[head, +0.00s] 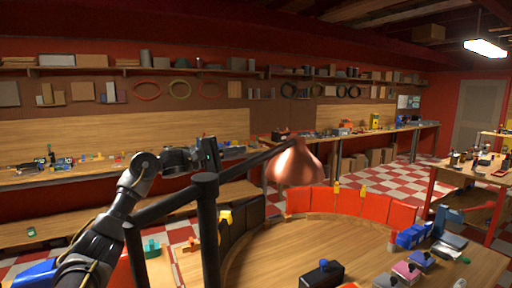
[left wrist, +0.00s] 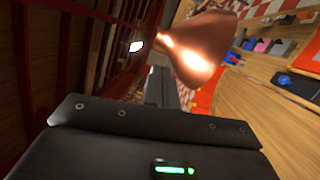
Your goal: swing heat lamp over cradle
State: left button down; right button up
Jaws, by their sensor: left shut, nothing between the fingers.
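The heat lamp has a copper shade (head: 296,166) hanging from a dark boom on a black post (head: 207,235). The shade is over the far part of the curved wooden bench in the head view. My left gripper (head: 212,154) is shut and empty, left of the shade and just above the boom near the post. I cannot tell whether it touches the boom. In the left wrist view the shade (left wrist: 200,50) shows just beyond the gripper's fingers (left wrist: 160,88). I cannot make out a cradle for certain. My right gripper is not in view.
The curved wooden bench (head: 265,248) has red panels (head: 350,202) along its back. A black block (head: 322,274), blue bins (head: 411,236) and several small coloured items stand on its front and right. Open bench surface lies beneath the shade.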

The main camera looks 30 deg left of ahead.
pick_arm(q)
jog(key=r+p+x, duration=0.1)
jog(key=p+x, duration=0.1)
jog(key=x, duration=0.1)
jog(key=p, duration=0.4)
send_over(276, 166)
jog(key=a, duration=0.1)
jog(key=shift+s+a+r, duration=0.1)
jog(key=shift+s+r, duration=0.05)
jog(key=shift+s, duration=0.05)
jog(key=shift+s+d+r+p, duration=0.1)
jog(key=shift+d+p, duration=0.45)
jog(key=shift+d, duration=0.15)
